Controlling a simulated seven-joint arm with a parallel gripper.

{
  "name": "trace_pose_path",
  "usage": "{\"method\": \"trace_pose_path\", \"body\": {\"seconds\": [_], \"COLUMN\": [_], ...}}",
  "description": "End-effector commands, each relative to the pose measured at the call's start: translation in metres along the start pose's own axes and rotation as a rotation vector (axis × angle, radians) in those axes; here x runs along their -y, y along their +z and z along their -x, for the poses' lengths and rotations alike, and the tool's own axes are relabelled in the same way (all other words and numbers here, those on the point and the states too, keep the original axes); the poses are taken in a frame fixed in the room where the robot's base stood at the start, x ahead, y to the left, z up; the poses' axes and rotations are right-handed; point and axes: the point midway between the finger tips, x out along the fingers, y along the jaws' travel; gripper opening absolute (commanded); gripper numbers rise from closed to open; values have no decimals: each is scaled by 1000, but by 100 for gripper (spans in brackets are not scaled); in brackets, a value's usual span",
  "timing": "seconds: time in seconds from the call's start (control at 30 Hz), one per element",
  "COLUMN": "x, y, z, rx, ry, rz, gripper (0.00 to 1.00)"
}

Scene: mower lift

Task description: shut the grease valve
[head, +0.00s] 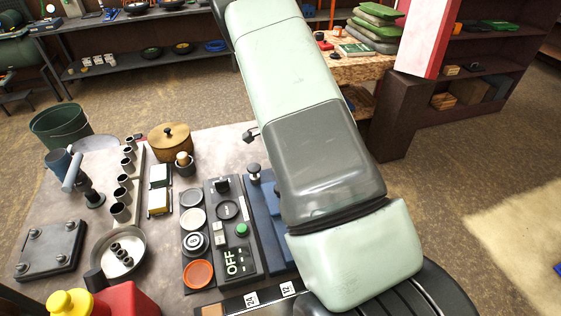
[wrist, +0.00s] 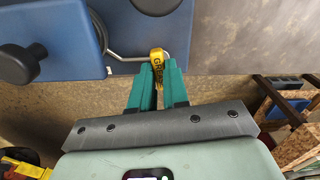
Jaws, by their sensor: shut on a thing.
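A yellow handle (wrist: 157,54) with black lettering, only partly readable, shows in the wrist view at the end of a thin grey metal pipe (wrist: 120,57). I take it for the grease valve's handle; whether the valve is open or shut I cannot tell. My gripper (wrist: 158,74) has its two green fingers closed on the handle, one on each side. The pipe runs beside a blue housing (wrist: 70,20). In the head view my arm hides the gripper and the handle, and only part of the blue housing (head: 267,222) shows.
A black knob (wrist: 22,62) stands on the blue housing, left of my gripper. In the head view, a control panel (head: 232,245) marked OFF, several metal sockets (head: 121,212) and a red can (head: 128,300) crowd the bench. A dark red shelf (head: 480,85) stands behind right.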

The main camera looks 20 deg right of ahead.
Motion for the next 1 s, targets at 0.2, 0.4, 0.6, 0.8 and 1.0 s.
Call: {"method": "trace_pose_path", "body": {"seconds": [0.2, 0.4, 0.6, 0.8, 1.0], "x": [0, 0, 0, 0, 0], "y": [1, 1, 0, 1, 1], "z": [0, 0, 0, 0, 0], "rx": [1, 1, 1, 2, 1], "ry": [1, 1, 1, 1, 1], "rz": [-105, -156, -170, -171, -171], "gripper": [0, 0, 0, 0, 32]}}
